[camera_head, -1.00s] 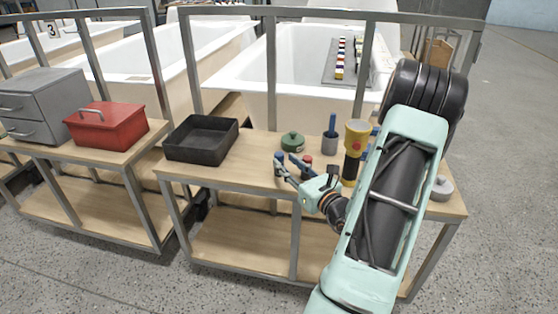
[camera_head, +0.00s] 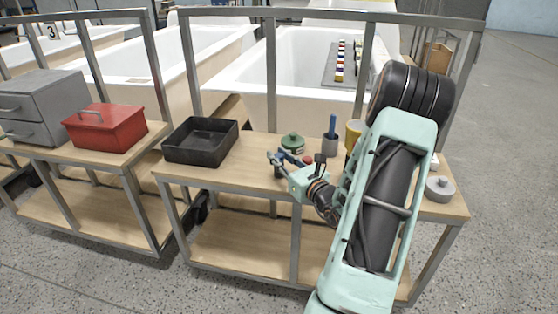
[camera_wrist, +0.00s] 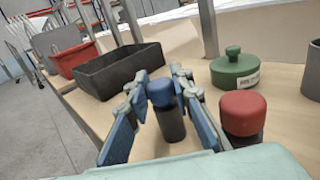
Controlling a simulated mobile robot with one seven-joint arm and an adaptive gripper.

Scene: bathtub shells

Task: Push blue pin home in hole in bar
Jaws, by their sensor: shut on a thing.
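In the head view my gripper (camera_head: 280,158) is low over the front middle of the workbench, and the blue-topped piece is mostly hidden by the fingers.
A red-topped dark cylinder (camera_wrist: 243,112) stands close to the right finger. A green lidded pot (camera_wrist: 235,73) is behind it. A black tray (camera_head: 201,141) is at left.

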